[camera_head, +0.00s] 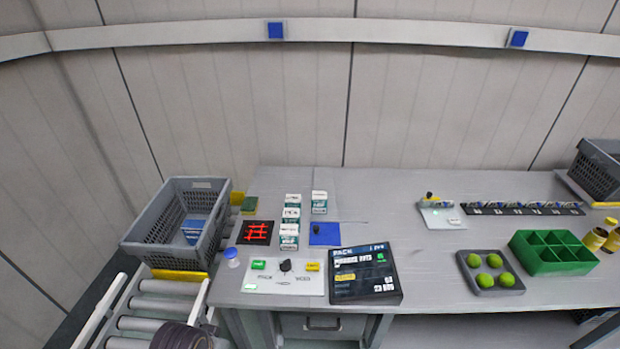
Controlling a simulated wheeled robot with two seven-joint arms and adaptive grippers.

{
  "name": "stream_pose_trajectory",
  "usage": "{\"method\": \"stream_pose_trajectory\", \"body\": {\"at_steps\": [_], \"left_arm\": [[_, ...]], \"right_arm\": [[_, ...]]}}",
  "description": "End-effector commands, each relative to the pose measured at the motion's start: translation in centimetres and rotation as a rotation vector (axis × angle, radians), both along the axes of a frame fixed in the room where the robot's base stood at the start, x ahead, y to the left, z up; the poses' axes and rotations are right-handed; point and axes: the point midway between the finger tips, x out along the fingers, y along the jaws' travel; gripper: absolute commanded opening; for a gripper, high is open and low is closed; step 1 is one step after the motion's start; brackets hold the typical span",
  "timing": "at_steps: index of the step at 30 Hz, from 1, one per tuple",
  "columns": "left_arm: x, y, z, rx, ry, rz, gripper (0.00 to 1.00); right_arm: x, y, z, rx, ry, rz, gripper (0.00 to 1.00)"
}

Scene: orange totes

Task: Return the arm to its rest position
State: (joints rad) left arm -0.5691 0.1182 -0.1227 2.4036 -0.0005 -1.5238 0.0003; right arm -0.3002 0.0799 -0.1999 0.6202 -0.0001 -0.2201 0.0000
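Neither of my grippers shows in the head view. A dark rounded shape at the bottom left edge may be part of my own arm, but it is cut off by the frame and no fingers can be seen on it. The grey table (440,270) ahead is free of any arm.
A grey crate (165,215) sits on a roller conveyor (160,305) at left. The table bears small white-and-green boxes (291,215), a switch panel (285,280), a dark screen (363,275), a tray of green balls (488,275) and a green divided box (550,255).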

Motion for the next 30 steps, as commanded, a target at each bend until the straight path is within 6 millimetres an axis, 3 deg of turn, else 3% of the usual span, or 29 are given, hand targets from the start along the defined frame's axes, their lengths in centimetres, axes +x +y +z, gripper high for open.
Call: {"method": "stream_pose_trajectory", "body": {"at_steps": [8,11,19,30], "left_arm": [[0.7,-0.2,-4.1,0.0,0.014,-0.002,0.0],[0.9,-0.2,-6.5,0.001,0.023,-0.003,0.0],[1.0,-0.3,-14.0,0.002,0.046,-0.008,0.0],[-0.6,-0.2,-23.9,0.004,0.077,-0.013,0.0]], "right_arm": [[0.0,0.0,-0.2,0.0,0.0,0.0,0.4],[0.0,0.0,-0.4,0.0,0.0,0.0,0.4],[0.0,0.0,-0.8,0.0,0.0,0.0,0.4],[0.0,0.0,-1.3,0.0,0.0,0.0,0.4]]}}
